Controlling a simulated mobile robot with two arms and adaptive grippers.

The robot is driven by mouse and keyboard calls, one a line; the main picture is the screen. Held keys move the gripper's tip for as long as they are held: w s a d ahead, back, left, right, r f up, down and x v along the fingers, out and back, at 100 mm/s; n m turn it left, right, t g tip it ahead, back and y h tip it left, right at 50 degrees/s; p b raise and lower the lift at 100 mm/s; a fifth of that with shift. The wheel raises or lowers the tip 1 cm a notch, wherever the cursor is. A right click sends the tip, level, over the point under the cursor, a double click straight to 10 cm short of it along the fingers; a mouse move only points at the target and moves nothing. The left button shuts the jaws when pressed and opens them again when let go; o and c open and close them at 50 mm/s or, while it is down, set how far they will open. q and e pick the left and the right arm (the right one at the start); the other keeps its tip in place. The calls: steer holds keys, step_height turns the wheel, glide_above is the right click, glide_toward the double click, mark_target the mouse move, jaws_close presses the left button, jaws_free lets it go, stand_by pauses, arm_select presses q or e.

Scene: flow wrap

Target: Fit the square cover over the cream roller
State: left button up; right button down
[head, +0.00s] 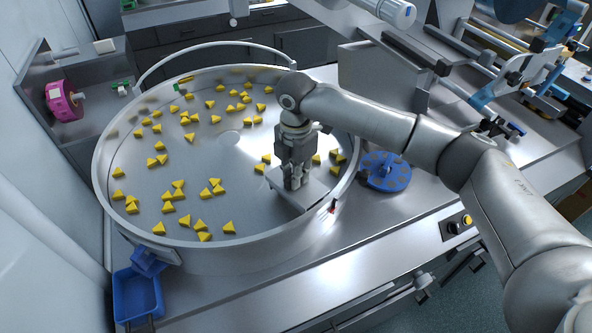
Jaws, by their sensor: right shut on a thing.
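My right gripper (293,183) points down over the front right part of the round steel pan. It is shut at a flat grey piece with square corners (306,198), which looks like the square cover. The fingers hide part of this piece, and I cannot tell whether it touches the pan floor. A pale cylinder (393,12) at the top edge may be the cream roller; I cannot be sure. It is far from the gripper, and no cover shows over it. My left gripper is not in view.
The round pan (98,178) holds many scattered yellow triangles (190,137), with a curved rail at its back. A blue disc (385,172) with holes lies right of it. A blue bin (137,296) is at front left, a pink reel (63,100) at left. The front steel counter is mostly clear.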

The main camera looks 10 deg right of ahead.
steer(key=c, duration=1.5)
jaws_free()
steer(key=shift+f, duration=0.1)
steer(key=shift+o, duration=0.2)
step_height(320, 180, up, 13)
steer(key=b, duration=0.4)
steer(key=shift+b, duration=0.3)
steer(key=shift+s, duration=0.1)
